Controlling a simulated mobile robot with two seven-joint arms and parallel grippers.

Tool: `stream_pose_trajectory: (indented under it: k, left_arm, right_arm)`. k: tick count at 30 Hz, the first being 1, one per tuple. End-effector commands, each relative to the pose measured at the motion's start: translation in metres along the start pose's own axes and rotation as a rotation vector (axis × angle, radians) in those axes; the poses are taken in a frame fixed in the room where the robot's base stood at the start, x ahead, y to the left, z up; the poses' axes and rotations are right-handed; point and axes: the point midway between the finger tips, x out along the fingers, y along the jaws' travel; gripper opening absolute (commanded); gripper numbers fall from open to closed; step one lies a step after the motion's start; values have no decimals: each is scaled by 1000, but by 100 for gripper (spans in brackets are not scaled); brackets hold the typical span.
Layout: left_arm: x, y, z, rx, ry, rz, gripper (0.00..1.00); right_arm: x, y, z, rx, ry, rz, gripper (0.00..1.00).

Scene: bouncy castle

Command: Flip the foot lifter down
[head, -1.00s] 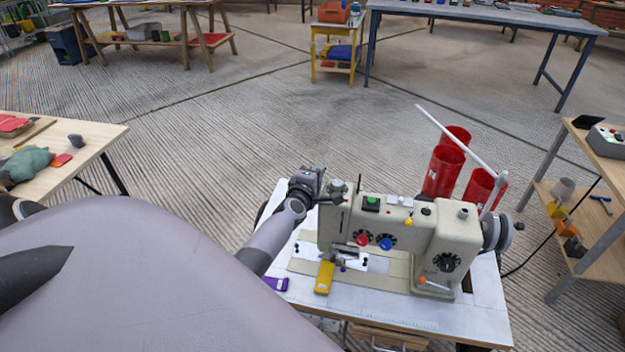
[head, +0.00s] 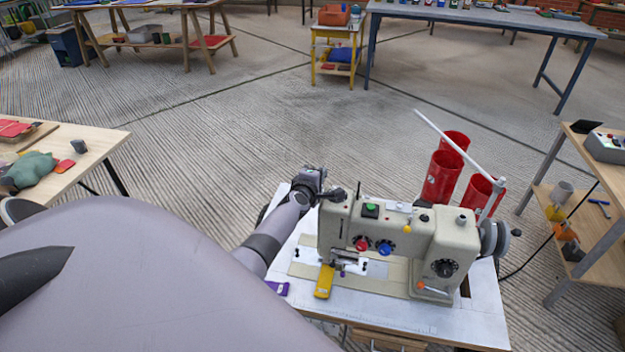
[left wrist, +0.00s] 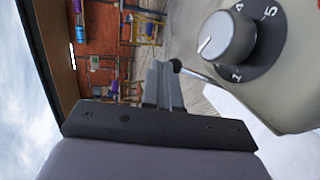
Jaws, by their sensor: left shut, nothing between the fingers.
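The cream sewing machine (head: 400,235) stands on a white-topped table. My left arm reaches to the left end of its head. My left gripper (head: 330,193) is beside that end, small and partly merged with the machine in the head view. In the left wrist view the fingers (left wrist: 164,85) are shut and empty. A thin lever with a dark round knob (left wrist: 175,65), which looks like the foot lifter, sticks out from the machine near the fingertips. I cannot tell whether they touch. The needle area (head: 350,262) is small in the head view. My right gripper is not in view.
A numbered dial (left wrist: 228,40) is close to my left fingers. Red cylinders (head: 441,175) and a slanted white rod (head: 455,138) stand behind the machine. A yellow block (head: 324,282) and a purple item (head: 277,288) lie at the table's front left.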

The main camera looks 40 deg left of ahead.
Motion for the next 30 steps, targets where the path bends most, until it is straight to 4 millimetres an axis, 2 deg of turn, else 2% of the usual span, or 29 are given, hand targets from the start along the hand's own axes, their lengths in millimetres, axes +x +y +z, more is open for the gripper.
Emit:
stream_pose_trajectory:
  k: [22,30]
  left_arm:
    - [18,-1,-3,2,0,0,0]
    - [23,-2,-2,-12,0,-56,0]
  right_arm:
    - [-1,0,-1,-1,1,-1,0]
    - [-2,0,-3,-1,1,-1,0]
